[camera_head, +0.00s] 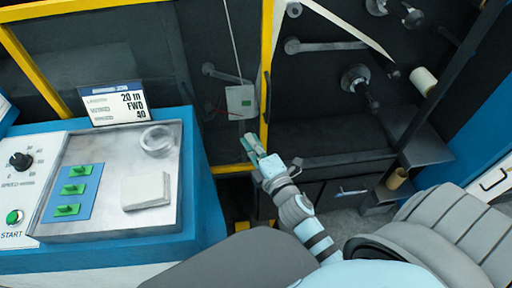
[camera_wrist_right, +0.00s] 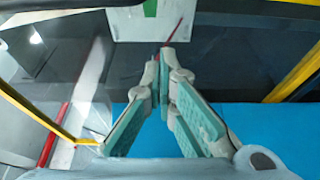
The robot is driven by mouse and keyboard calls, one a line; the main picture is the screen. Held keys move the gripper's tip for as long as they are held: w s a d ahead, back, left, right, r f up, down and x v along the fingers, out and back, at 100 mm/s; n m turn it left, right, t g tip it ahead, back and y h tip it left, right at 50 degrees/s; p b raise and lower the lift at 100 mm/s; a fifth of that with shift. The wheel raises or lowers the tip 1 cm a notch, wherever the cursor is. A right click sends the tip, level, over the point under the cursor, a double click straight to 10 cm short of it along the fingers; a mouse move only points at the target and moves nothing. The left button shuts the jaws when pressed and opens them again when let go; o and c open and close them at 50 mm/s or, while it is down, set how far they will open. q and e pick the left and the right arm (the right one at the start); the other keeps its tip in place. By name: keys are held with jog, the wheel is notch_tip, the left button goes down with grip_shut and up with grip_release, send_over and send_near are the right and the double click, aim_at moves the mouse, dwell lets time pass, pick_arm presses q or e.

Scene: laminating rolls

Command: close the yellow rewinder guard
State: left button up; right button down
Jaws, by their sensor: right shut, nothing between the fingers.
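The yellow rewinder guard shows as a yellow frame around a dark see-through panel. Its upright yellow bar (camera_head: 266,75) stands near the middle of the head view, and a lower yellow rail runs left from its foot. Yellow bars also show in the right wrist view, at the right (camera_wrist_right: 297,75) and lower left. I cannot tell which bars belong to the moving guard. My right gripper (camera_head: 250,147) is shut and empty, beside the lower part of the upright bar; I cannot tell whether it touches. Its fingertips (camera_wrist_right: 165,52) meet in the wrist view. My left gripper is not in view.
A blue console (camera_head: 205,210) with green switches, a dial and a small display (camera_head: 117,104) stands at left. A pale box (camera_head: 241,101) hangs on a cable near the bar. To the right is the dark machine bay with rollers (camera_head: 358,78) and a white web strip (camera_head: 350,27).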

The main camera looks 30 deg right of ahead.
aim_at(249, 117)
jog(key=w, duration=0.6)
jog(key=shift+d+r, duration=0.1)
jog(key=d, duration=0.3)
jog(key=shift+s+f, duration=0.2)
jog(key=shift+s, duration=0.2)
jog(key=shift+s+d+r, duration=0.1)
jog(key=shift+s+d, duration=0.1)
jog(key=shift+d, duration=0.2)
jog(key=shift+a, duration=0.15)
